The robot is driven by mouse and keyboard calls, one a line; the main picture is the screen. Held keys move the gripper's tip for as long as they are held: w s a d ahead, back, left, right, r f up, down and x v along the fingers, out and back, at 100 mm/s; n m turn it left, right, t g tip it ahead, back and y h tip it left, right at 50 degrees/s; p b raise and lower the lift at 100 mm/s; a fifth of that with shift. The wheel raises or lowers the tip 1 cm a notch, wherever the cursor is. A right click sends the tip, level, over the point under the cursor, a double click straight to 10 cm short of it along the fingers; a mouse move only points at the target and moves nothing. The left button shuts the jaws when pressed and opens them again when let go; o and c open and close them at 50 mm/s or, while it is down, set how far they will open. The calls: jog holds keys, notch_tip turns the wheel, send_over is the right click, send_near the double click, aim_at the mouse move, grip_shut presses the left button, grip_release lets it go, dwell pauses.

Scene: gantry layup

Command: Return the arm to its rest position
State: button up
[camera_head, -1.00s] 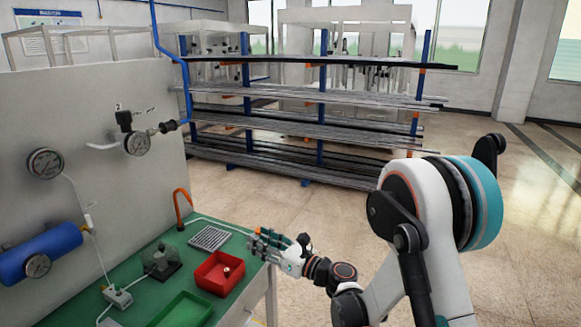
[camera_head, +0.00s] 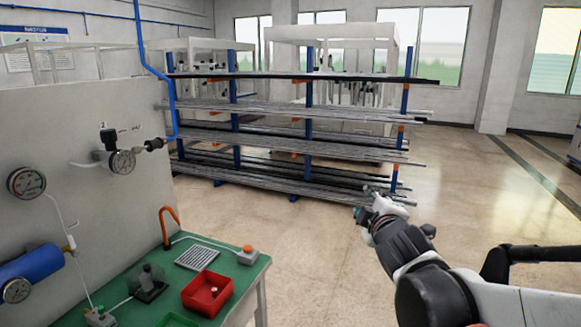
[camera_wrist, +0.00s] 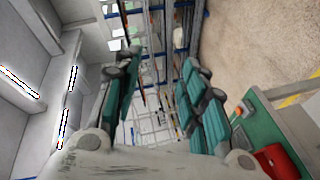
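My gripper (camera_head: 376,205) is out over the floor to the right of the green-topped bench (camera_head: 245,285), in front of the pipe rack. In the wrist view its two teal-padded fingers (camera_wrist: 158,85) stand apart with nothing between them. My white and black arm reaches in from the lower right of the head view.
On the bench are a red bin (camera_head: 207,292), a grey grid plate (camera_head: 197,256), an orange-topped button box (camera_head: 247,255) and a small dark device (camera_head: 148,284). A gauge panel (camera_head: 90,200) stands behind. The rack (camera_head: 290,135) holds long bars. Floor right of the bench is clear.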

jog(key=s+f+m+g, duration=0.4)
jog(key=s+f+m, duration=0.2)
jog(key=s, duration=0.7)
jog(key=s+d+f+m+g, duration=0.1)
jog(key=s+f+m+g, duration=0.3)
jog(key=s, duration=0.9)
notch_tip(320, 180, down, 3)
jog(key=m, duration=0.3)
jog(key=shift+s+d+r+g+y, duration=0.15)
jog(key=shift+s+d+g+y, duration=0.15)
jog(key=shift+s+g+y, duration=0.1)
